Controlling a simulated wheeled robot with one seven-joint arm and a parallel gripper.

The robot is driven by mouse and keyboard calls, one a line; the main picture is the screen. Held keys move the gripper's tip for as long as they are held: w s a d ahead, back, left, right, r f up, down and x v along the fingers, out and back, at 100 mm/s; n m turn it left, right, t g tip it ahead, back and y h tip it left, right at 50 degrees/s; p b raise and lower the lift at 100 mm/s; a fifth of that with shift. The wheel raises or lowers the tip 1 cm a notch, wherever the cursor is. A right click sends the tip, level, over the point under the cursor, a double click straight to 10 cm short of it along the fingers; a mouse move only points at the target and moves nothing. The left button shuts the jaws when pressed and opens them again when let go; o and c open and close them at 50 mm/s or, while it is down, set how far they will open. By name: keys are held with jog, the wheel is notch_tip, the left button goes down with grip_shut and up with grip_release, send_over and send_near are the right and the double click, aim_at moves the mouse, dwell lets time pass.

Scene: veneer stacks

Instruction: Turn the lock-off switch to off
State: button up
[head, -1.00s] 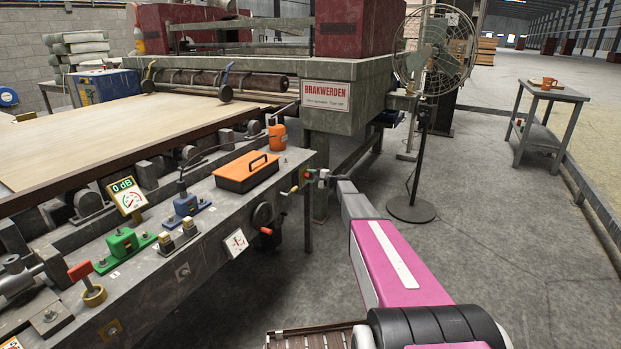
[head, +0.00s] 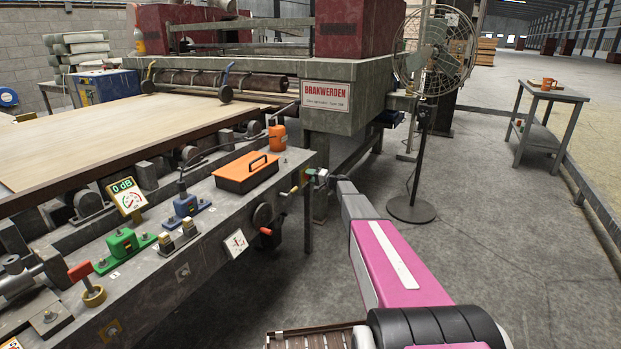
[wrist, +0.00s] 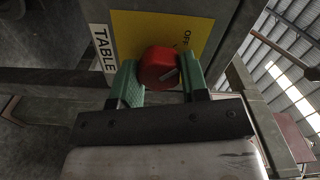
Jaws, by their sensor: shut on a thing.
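The lock-off switch is a red round knob (wrist: 158,66) on a yellow plate (wrist: 133,25) in the wrist view. The word OFF is printed on the plate, up and to the right of the knob. A pale line on the knob's face slants up to the right, not straight at the word OFF. My gripper (wrist: 160,72) has its two green fingers on either side of the knob, shut on it. In the head view my gripper (head: 315,174) is small at the console's right end, and the knob is hard to make out there.
A white TABLE label (wrist: 103,48) is left of the plate. On the console (head: 215,225) stand an orange toolbox (head: 246,172), a green block (head: 123,242) and a red-handled valve (head: 88,283). A fan (head: 434,60) stands behind my arm.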

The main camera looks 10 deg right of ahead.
dwell(0.3)
jog(key=o, duration=0.9)
jog(key=shift+o, duration=0.2)
jog(key=shift+s+d, duration=0.1)
jog(key=shift+d, duration=0.05)
jog(key=v, duration=1)
jog(key=shift+s+d, duration=0.2)
